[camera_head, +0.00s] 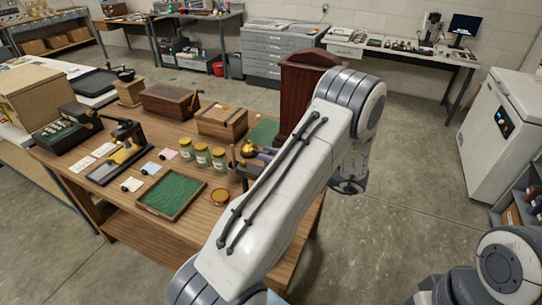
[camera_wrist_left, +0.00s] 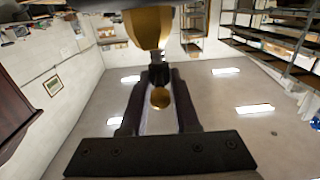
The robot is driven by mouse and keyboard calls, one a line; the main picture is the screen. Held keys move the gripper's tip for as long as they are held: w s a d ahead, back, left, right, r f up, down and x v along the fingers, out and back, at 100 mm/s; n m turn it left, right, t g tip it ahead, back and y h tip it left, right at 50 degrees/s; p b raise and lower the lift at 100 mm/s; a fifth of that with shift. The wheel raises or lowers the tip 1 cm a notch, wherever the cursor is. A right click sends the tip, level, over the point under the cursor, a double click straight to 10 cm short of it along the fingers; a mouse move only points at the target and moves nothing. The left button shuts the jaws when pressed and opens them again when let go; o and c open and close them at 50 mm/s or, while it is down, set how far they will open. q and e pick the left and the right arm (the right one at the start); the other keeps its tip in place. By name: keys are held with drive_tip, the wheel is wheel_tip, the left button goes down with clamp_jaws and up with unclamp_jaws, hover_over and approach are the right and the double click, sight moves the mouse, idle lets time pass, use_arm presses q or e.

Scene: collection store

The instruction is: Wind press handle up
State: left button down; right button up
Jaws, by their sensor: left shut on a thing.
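A small dark press (camera_head: 243,170) stands at the front right of the wooden table, partly hidden behind my left arm. Its brass-coloured handle (camera_head: 248,149) shows at the top. In the left wrist view the brass handle (camera_wrist_left: 148,25) is large at the upper middle, with a small brass ball (camera_wrist_left: 160,98) between the fingers. My left gripper (camera_wrist_left: 159,76) is shut on the handle, its dark fingers converging there. In the head view most of this gripper is hidden by my arm. My right gripper is not in view; part of my right arm shows at the lower right.
A tall dark red cabinet (camera_head: 298,90) stands behind my left arm.

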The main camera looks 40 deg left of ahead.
use_arm(q)
drive_tip(key=c, duration=0.7)
unclamp_jaws()
drive_tip(key=shift+w+d, duration=0.2)
drive_tip(key=shift+d, duration=0.3)
drive_tip(key=b+v, duration=0.3)
drive_tip(key=v, duration=0.6)
drive_tip(key=shift+d+b, duration=0.3)
drive_tip(key=shift+a, duration=0.1)
